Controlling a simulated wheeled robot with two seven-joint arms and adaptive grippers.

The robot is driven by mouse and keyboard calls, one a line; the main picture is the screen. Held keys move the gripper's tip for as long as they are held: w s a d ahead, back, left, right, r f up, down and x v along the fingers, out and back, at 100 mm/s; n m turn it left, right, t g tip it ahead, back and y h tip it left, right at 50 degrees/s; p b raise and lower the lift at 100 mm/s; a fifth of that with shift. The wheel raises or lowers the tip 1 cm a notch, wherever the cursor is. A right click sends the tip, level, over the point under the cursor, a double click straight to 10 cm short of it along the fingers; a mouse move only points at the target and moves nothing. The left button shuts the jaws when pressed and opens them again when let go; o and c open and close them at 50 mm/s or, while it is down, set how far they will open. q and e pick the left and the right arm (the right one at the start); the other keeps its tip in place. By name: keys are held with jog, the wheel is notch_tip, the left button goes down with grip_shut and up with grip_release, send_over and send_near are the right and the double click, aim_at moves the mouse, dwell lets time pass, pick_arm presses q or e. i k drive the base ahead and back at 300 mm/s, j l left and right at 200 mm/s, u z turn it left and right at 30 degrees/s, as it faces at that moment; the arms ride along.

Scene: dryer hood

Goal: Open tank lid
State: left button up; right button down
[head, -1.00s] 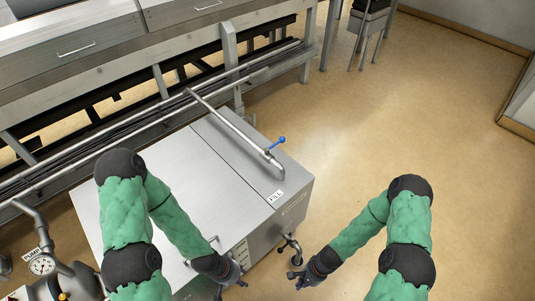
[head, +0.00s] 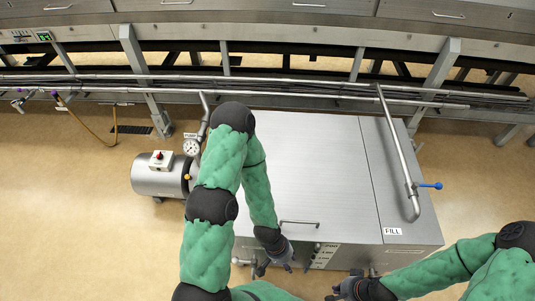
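The tank (head: 420,236) is a brushed-metal box with a flat top below the long machine. Its wide lid (head: 310,160) lies flat and closed, with a bar handle (head: 300,224) near its front edge. My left gripper (head: 274,270) is in front of the tank, just below and left of the handle in the picture, apart from it. Its fingers look spread and empty. My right gripper (head: 333,292) is at the bottom edge of the picture, right of the left one. Its small fingers look spread and empty.
A fixed top panel right of the lid carries a fill pipe (head: 397,150) with a blue valve lever (head: 430,186). A pump (head: 158,176) with a gauge (head: 191,147) stands left of the tank. The machine with its rails runs behind.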

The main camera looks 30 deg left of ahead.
aim_at(298, 162)
jog(key=u, duration=0.7)
jog(key=k+l+u, duration=0.15)
jog(key=k, duration=0.15)
